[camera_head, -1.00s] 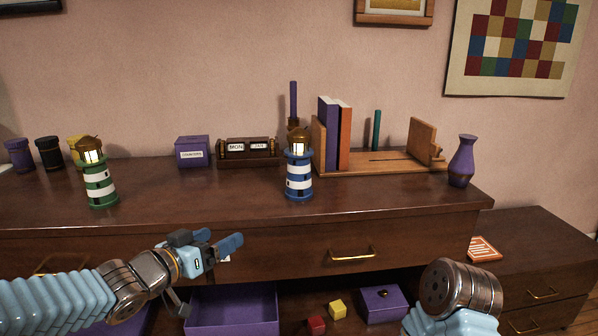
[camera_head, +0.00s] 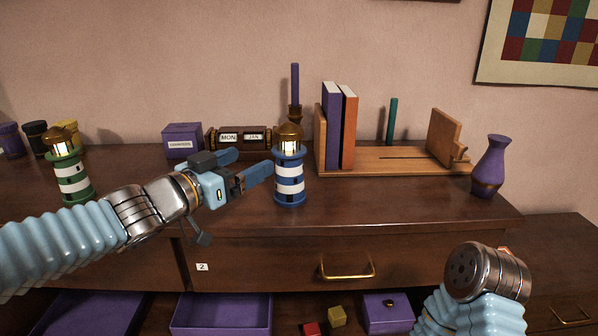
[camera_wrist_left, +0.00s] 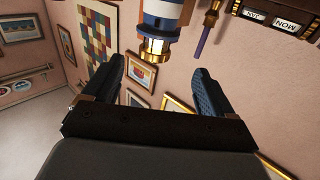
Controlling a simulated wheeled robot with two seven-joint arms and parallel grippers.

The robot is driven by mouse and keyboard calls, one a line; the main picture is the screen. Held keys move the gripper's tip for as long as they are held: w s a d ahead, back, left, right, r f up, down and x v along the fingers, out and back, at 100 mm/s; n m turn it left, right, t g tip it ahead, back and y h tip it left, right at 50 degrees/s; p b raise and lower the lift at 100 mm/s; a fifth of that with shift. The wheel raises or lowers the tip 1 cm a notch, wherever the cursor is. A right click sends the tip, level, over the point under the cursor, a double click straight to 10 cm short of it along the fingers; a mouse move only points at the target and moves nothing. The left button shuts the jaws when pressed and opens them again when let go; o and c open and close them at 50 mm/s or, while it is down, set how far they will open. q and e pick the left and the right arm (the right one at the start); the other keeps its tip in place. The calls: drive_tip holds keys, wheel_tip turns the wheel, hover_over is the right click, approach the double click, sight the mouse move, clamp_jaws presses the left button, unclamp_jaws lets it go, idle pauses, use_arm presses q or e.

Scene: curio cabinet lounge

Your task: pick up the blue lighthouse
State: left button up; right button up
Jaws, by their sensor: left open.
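The blue lighthouse (camera_head: 289,185), blue and white striped with a brass top and lit lamp, stands upright on the dresser top. My left gripper (camera_head: 249,165) is open, its blue fingers reaching toward the lighthouse from the left; the nearer fingertip is close to its side, and I cannot tell whether they touch. In the left wrist view the lighthouse (camera_wrist_left: 162,22) appears upside down, ahead of the gap between the open fingers (camera_wrist_left: 160,80), which is empty. Part of my right arm shows at the lower right; its gripper is not visible.
A green lighthouse (camera_head: 73,180) stands at the left. Behind are a purple box (camera_head: 183,141), a calendar block (camera_head: 238,139) and a purple candle (camera_head: 295,82). A wooden book rack (camera_head: 395,165) and purple vase (camera_head: 490,168) stand right.

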sight(281, 151)
use_arm(q)
drive_tip(key=b+x, duration=0.1)
drive_tip(key=x, duration=0.6)
drive_tip(key=shift+d+f, duration=0.1)
drive_tip(key=shift+w+d+f+b, duration=0.15)
drive_tip(key=shift+w+d+b, duration=0.1)
drive_tip(key=shift+w+b, duration=0.05)
drive_tip(key=x, duration=0.2)
drive_tip(key=b+x, duration=0.1)
drive_tip(key=shift+w+d+f, duration=0.15)
drive_tip(key=shift+d+f, duration=0.15)
drive_tip(key=shift+d, duration=0.15)
drive_tip(key=shift+w+d, duration=0.2)
drive_tip(key=shift+w, duration=0.15)
drive_tip(key=shift+c, duration=0.2)
drive_tip(key=shift+r, duration=0.15)
drive_tip(key=c, duration=1.5)
